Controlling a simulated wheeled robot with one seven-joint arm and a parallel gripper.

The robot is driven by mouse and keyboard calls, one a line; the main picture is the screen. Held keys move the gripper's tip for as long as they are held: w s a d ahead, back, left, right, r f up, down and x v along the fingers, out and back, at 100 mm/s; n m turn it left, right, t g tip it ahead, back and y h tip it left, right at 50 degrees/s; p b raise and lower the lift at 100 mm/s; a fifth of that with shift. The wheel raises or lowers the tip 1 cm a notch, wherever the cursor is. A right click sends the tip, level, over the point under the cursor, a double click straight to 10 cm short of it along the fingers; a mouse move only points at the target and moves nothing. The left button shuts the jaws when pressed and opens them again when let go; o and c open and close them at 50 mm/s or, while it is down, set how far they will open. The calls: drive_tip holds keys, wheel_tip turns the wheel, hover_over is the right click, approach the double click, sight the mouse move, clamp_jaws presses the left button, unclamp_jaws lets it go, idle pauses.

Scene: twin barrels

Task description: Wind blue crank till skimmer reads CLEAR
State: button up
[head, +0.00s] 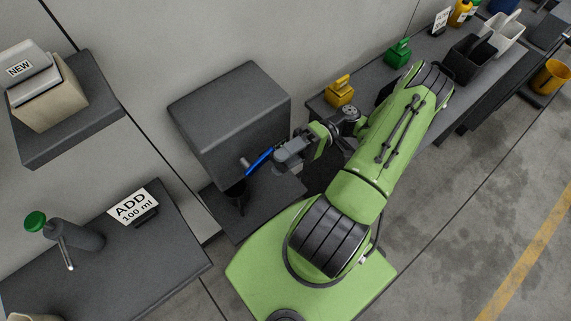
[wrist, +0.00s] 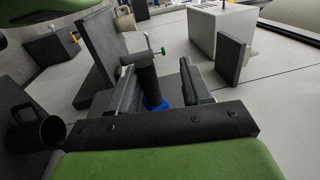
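The blue crank (head: 260,160) is on the front of the dark grey box (head: 228,115). My gripper (head: 280,157) is at the crank's outer end. In the wrist view, a dark upright handle (wrist: 147,82) with blue at its base (wrist: 156,103) stands between my fingers (wrist: 160,88). The handle is close to the left finger, and a gap shows before the right finger, so my gripper looks open around it. I see no CLEAR reading or other skimmer display in either view.
A dark funnel-like cup (head: 237,194) is below the crank. An ADD 100 ml sign (head: 133,207) and a green-capped bottle (head: 75,235) stand on the left bench. Yellow (head: 340,91) and green (head: 398,53) items are on the right bench, beyond my arm.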

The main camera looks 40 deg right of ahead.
wheel_tip(320, 180, up, 2)
drive_tip(key=shift+r, duration=0.15)
wheel_tip(320, 180, up, 18)
drive_tip(key=d+p, duration=0.2)
drive_tip(key=p, duration=1.7)
drive_tip(key=shift+c, duration=0.3)
